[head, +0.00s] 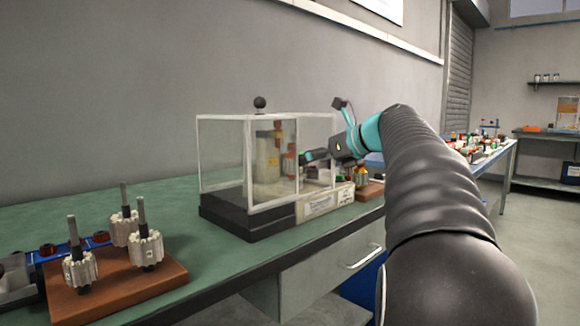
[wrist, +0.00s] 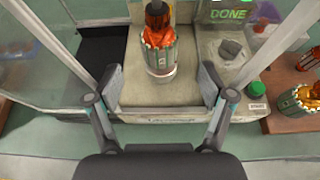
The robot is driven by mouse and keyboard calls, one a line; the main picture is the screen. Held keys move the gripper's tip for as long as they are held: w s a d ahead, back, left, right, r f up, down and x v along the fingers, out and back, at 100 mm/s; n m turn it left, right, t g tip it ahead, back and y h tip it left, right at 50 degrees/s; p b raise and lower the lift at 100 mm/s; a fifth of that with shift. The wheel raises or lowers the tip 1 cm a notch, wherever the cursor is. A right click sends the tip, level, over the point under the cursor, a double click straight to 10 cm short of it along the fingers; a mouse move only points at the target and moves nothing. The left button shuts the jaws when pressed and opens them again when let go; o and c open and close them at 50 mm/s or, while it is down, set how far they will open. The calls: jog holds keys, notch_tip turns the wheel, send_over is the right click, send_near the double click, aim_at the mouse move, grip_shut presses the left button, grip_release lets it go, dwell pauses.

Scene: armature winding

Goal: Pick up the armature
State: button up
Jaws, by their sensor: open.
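A wound armature (wrist: 158,52) with orange copper windings and a grey slotted core stands upright on a round seat of the winding machine (wrist: 190,108), in the upper middle of the wrist view. My gripper (wrist: 160,84) is open and empty. Its two fingers are spread to either side, nearer the camera than the armature, and do not appear to touch it. In the head view my gripper (head: 312,156) reaches in at the right side of the machine's clear enclosure (head: 222,155). The armature in the machine is hard to make out there.
A green "DONE" display (wrist: 227,14) and a green button (wrist: 257,88) are right of the armature. A wooden board (wrist: 275,122) with wound armatures lies further right. Clear panels flank the opening. Three unwound armatures stand on a wooden board (head: 115,297) at left.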

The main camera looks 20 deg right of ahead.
jog(key=shift+b+x, duration=0.35)
jog(key=shift+x, duration=3.55)
grip_shut()
notch_tip(320, 180, up, 10)
jog(key=p, duration=0.4)
